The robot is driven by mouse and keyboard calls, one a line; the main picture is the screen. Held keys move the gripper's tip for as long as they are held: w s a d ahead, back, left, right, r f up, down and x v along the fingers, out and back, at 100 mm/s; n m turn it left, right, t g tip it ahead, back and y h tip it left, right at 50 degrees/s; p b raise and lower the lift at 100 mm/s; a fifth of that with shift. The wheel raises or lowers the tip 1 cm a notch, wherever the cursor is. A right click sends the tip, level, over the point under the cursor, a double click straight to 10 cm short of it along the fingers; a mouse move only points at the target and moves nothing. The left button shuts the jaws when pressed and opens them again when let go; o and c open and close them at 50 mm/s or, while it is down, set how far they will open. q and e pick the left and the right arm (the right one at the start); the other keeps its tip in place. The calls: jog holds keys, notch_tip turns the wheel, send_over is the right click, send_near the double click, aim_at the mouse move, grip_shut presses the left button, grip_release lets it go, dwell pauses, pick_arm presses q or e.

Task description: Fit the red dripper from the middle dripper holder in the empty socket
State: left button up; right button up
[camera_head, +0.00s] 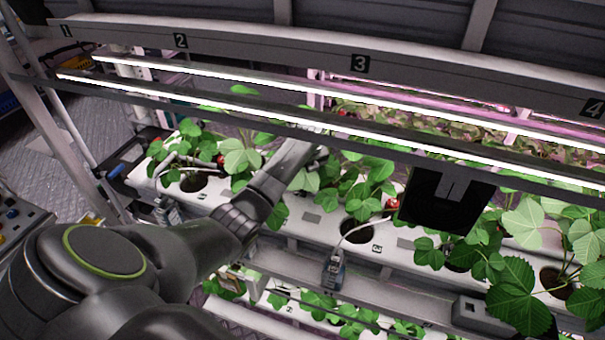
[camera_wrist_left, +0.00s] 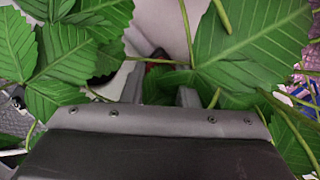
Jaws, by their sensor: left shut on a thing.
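My left arm reaches from the left over the white growing trough, and its gripper (camera_head: 312,148) is among the strawberry leaves behind the front rim. In the left wrist view the jaws are shut on a small red thing (camera_wrist_left: 157,64), which looks like the red dripper; leaves and the gripper hide most of it. The middle dripper holder (camera_head: 333,274) is on the rack's front ledge, with a pale tube running up from it. Another holder (camera_head: 167,212) is at the left, and a third (camera_head: 470,310) at the right. I cannot make out the empty socket.
The white trough (camera_head: 312,218) has round planting holes and dense leaves. Lit lamp bars (camera_head: 230,82) run above it, close over my gripper. A black square panel (camera_head: 420,202) hangs to the right. Leaves (camera_wrist_left: 265,45) crowd the wrist camera.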

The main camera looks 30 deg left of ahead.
pick_arm(q)
jog(key=shift+f, duration=0.15)
jog(key=shift+f, duration=0.1)
jog(key=o, duration=1.4)
